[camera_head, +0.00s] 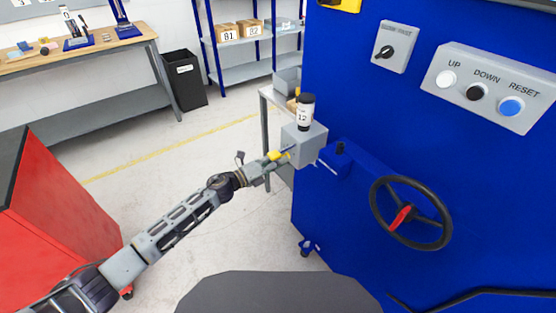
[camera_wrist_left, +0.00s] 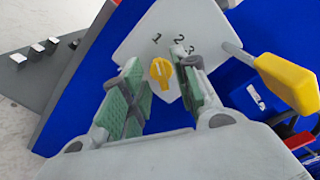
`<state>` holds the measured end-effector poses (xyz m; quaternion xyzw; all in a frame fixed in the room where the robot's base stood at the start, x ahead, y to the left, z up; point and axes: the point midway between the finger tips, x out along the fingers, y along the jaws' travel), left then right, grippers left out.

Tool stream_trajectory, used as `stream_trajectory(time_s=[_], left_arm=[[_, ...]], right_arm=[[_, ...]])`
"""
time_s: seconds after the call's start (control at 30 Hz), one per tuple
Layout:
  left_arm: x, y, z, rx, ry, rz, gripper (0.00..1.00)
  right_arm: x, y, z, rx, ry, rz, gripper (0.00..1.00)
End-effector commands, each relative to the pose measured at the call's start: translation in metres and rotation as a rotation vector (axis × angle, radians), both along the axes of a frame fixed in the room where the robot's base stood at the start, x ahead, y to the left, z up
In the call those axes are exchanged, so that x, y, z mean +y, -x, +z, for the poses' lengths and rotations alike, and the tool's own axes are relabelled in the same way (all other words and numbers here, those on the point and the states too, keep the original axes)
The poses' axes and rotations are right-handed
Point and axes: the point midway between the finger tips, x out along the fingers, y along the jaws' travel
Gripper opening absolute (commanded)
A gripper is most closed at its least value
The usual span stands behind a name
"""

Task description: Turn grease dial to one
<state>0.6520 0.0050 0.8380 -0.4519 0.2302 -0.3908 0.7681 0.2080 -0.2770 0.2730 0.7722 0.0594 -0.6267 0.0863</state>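The grease dial (camera_wrist_left: 162,73) is a small yellow knob on a light grey plate (camera_wrist_left: 145,45) in the left wrist view. The numbers 1, 2 and 3 are printed above it and to its upper right. Its ridge looks roughly upright; I cannot tell exactly which number it points to. My left gripper (camera_wrist_left: 159,84) is open, its green-padded fingers on either side of the dial with gaps between. In the head view my left gripper (camera_head: 268,167) is beside the grey grease box (camera_head: 303,143), where the dial is hidden. My right gripper is not in view.
A yellow-handled lever (camera_wrist_left: 288,83) sticks out close to the right finger. A bottle labelled 12 (camera_head: 305,112) stands on the grease box. The blue machine (camera_head: 350,120) carries a black handwheel (camera_head: 440,207) and a button panel (camera_head: 490,88). A red cabinet (camera_head: 65,205) stands left.

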Motion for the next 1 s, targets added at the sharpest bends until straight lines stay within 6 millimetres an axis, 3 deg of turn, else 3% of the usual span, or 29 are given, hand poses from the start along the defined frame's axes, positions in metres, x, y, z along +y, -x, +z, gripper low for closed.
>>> stream_trajectory(time_s=[0.47,1.0], left_arm=[[0.010,0.006,0.000,-0.001,-0.001,0.000,0.30],[0.055,0.040,-0.001,0.002,-0.001,0.000,0.30]], right_arm=[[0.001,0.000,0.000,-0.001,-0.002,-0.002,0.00],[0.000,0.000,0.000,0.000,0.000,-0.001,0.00]])
